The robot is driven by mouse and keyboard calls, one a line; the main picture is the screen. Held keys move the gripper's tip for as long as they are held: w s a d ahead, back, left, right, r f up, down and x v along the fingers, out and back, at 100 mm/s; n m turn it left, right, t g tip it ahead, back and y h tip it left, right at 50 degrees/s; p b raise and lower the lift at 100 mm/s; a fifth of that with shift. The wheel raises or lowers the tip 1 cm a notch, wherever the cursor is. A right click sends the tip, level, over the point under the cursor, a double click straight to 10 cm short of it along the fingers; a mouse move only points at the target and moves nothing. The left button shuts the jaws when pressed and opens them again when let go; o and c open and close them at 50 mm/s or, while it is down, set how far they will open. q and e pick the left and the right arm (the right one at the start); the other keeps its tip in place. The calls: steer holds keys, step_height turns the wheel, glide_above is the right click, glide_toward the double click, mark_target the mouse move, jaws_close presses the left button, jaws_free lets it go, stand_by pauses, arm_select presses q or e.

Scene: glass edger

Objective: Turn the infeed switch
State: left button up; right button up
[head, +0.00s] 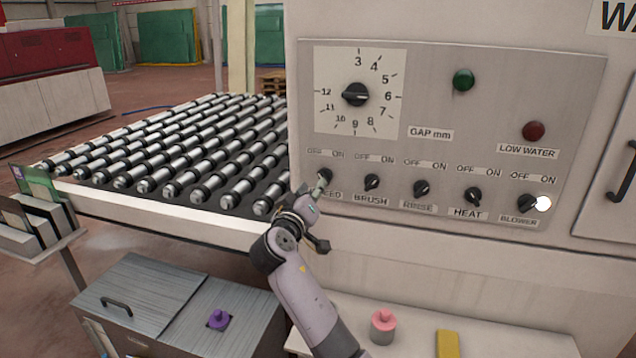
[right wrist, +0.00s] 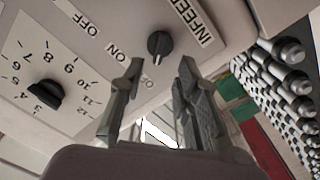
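The infeed switch (head: 326,175) is a small black rotary knob at the left end of the lower row on the grey panel, partly covered by my gripper in the head view. In the right wrist view the knob (right wrist: 160,44) shows fully, next to the INFEED label, its white mark toward the nearby OFF lettering. My right gripper (head: 318,188) is at the knob. In the right wrist view its fingers (right wrist: 158,78) are spread apart with nothing held, and the knob appears just beyond the gap between the tips. Contact cannot be told. My left gripper is not in view.
The brush (head: 372,182), rinse (head: 421,188), heat (head: 472,195) and blower (head: 528,203) knobs continue the row to the right. The gap dial (head: 355,95) is above. A roller conveyor (head: 190,150) lies left. A ledge below holds a pink-knobbed object (head: 383,325) and a yellow block (head: 448,344).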

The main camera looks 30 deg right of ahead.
steer(key=v, duration=0.6)
steer(key=shift+s+a, duration=0.1)
steer(key=shift+a, duration=0.05)
